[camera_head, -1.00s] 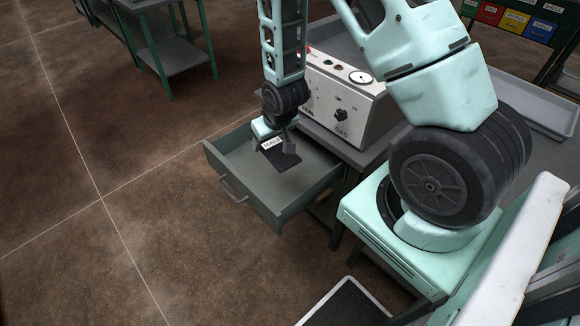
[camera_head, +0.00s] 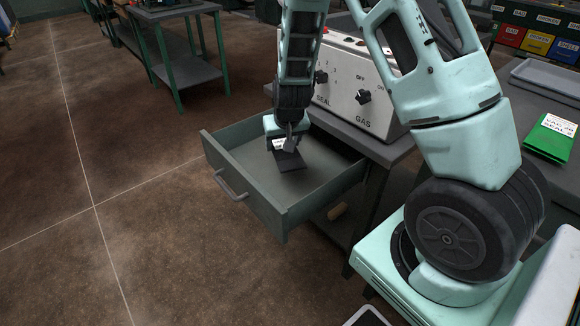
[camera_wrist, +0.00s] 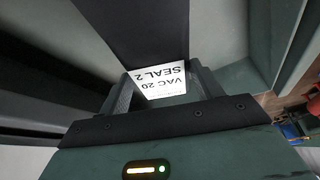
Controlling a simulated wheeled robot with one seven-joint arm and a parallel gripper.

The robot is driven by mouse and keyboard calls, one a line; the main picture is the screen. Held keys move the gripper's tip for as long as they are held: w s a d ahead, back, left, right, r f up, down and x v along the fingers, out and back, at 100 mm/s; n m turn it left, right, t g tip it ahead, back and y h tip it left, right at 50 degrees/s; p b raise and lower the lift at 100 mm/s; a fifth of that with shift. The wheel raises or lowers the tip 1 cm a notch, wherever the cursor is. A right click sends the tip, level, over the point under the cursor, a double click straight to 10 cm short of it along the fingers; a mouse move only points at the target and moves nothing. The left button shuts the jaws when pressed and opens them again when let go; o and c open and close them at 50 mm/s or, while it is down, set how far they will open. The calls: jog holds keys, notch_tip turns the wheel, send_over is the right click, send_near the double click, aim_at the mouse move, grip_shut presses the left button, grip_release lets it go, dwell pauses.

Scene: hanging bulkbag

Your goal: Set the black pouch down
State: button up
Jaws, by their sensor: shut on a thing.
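The black pouch (camera_head: 290,163) is flat and dark, with a white label partly hidden by my gripper in the head view. In the wrist view the black pouch (camera_wrist: 125,28) runs up from between the fingers, and its label reads "VAC 20 SEAL 2". My gripper (camera_head: 285,144) points down into the open grey-green drawer (camera_head: 268,212) and is shut on the labelled end of the pouch. It also shows in the wrist view (camera_wrist: 163,86). The pouch is inside the drawer's outline; I cannot tell whether it touches the drawer floor.
A white machine (camera_head: 352,92) marked SEAL and GAS stands on the bench behind the drawer. A green labelled packet (camera_head: 551,138) and a grey tray (camera_head: 548,76) are on a surface at right. The drawer floor around the pouch is bare. Open floor lies left.

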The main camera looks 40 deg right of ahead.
notch_tip(320, 180, down, 7)
jog(key=shift+f+b, duration=0.2)
jog(key=shift+b, duration=0.5)
jog(key=shift+f, duration=0.1)
jog(key=o, duration=1)
jog(key=shift+o, duration=0.2)
